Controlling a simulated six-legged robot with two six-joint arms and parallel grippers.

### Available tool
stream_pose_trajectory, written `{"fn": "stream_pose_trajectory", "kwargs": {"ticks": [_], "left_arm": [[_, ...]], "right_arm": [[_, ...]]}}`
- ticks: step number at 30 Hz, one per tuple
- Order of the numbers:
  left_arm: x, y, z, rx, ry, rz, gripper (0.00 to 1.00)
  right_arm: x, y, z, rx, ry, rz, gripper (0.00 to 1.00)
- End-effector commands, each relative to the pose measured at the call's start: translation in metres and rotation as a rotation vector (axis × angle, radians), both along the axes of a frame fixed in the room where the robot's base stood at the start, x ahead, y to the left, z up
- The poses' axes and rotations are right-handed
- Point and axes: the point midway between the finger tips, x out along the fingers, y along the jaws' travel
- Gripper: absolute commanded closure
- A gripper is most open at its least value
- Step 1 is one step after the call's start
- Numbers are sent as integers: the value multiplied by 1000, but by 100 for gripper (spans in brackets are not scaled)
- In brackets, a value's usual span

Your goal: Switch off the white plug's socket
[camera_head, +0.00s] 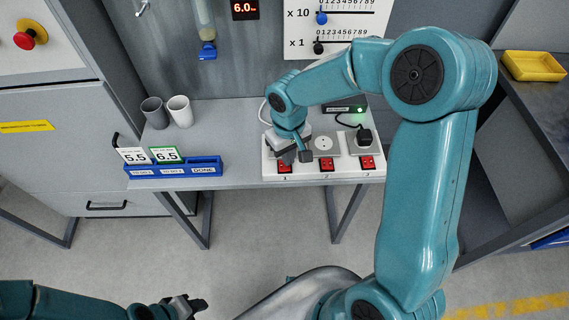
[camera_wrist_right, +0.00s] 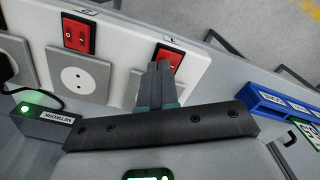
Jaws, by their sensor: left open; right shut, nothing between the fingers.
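A white socket strip (camera_head: 375,174) lies along the table's front edge, with red switches numbered from 1 at the left. My right gripper (camera_head: 304,156) is shut and empty over the left end. Its fingertips (camera_wrist_right: 161,66) overlap the red switch 1 (camera_wrist_right: 172,52) in the wrist view; contact is unclear. Switch 1 (camera_head: 285,168) also shows in the head view. A white cable (camera_head: 263,112) runs to the left socket; its plug is hidden behind my gripper. Middle socket (camera_head: 323,143) is empty, with switch 2 (camera_head: 327,165) before it. My left gripper (camera_head: 190,305) is open, low at the left.
A black plug (camera_head: 364,137) sits in the right socket, above switch 3 (camera_head: 368,163). A black network box (camera_head: 345,107) with a green light stands behind. A blue card rack (camera_head: 175,171) and two cups (camera_head: 180,111) stand left. The table between rack and strip is clear.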

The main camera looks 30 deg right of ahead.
Motion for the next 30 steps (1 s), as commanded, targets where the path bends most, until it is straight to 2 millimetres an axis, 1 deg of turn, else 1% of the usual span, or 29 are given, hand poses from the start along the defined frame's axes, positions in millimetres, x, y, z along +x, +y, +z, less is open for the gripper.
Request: {"fn": "stream_pose_trajectory", "kwargs": {"ticks": [30], "left_arm": [[0,0,-15,0,0,0,57]], "right_arm": [[0,0,-16,0,0,0,100]]}}
